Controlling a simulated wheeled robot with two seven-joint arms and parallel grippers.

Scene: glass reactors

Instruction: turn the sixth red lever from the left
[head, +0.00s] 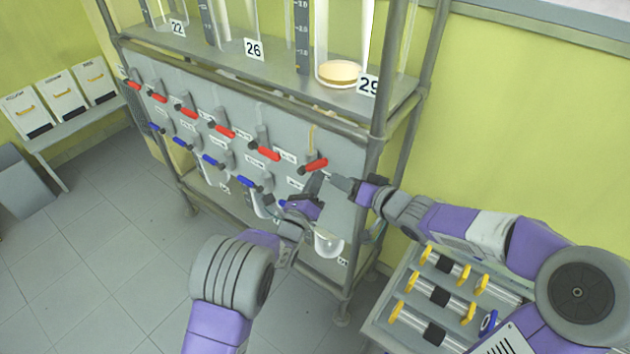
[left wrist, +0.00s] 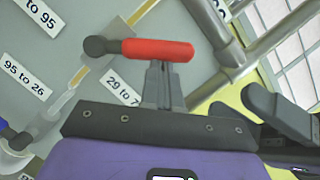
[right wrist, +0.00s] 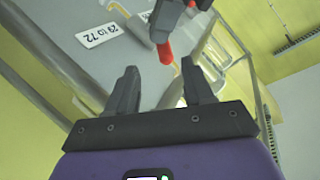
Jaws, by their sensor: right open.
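The sixth red lever from the left (head: 316,165) is at the right end of the panel's upper row. It is tilted up to the right, unlike the others. In the left wrist view the red lever (left wrist: 158,50) lies just past my left fingertips (left wrist: 160,68), which are together. I cannot tell if they touch it. My left gripper (head: 300,202) is below the lever in the head view. My right gripper (head: 340,183) is open and empty just right of the lever. In the right wrist view the lever (right wrist: 165,52) shows beyond the gap between the fingers (right wrist: 158,75).
Several other red levers, such as the fifth (head: 268,153), run left, above blue levers (head: 249,182). A rack post (head: 374,150) stands close to the right gripper. A cart with yellow-capped tubes (head: 400,270) is at lower right.

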